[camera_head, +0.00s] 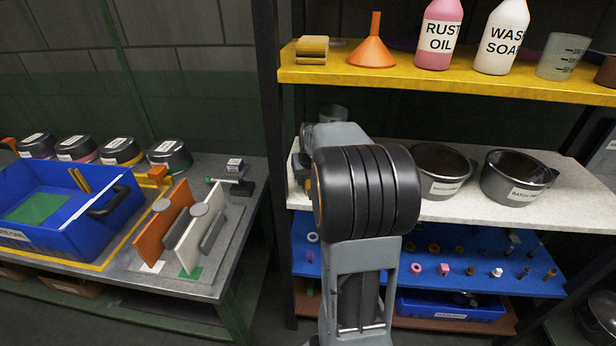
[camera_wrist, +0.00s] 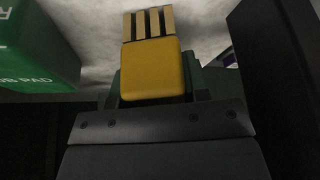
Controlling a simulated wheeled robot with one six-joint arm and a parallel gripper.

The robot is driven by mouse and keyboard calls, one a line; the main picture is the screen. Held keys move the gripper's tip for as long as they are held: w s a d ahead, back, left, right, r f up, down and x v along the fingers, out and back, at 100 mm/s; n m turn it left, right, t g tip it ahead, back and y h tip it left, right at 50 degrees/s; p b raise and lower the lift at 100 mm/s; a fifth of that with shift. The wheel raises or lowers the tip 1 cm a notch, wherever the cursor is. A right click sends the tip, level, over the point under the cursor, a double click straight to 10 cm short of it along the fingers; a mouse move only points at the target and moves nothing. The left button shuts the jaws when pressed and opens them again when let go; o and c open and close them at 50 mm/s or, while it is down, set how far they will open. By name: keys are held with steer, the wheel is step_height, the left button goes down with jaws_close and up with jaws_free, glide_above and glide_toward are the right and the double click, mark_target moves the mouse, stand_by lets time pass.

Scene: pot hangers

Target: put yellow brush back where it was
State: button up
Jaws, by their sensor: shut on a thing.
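The yellow brush (camera_wrist: 150,72) shows in the wrist view, with a yellow block body and pale tan bristle strips toward the top of the picture. My gripper (camera_wrist: 151,90) is shut on its yellow body. The bristles point at a pale mottled surface (camera_wrist: 205,22); I cannot tell whether they touch it. In the head view my arm hides the brush and most of my gripper, which is at the left end of the pale middle shelf (camera_head: 464,209).
A green box (camera_wrist: 38,50) marked with "PAD" stands left of the brush; a dark upright (camera_wrist: 275,70) is at right. Two labelled pots, left (camera_head: 440,172) and right (camera_head: 517,178), stand on the middle shelf. The yellow shelf (camera_head: 450,84) above holds bottles and an orange funnel (camera_head: 371,46).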

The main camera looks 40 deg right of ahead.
steer(key=shift+f, duration=0.15)
steer(key=o, duration=1.1)
steer(key=shift+o, duration=0.2)
steer(key=shift+r, duration=0.35)
steer(key=shift+v, duration=3.6)
steer(key=shift+a+f, duration=0.1)
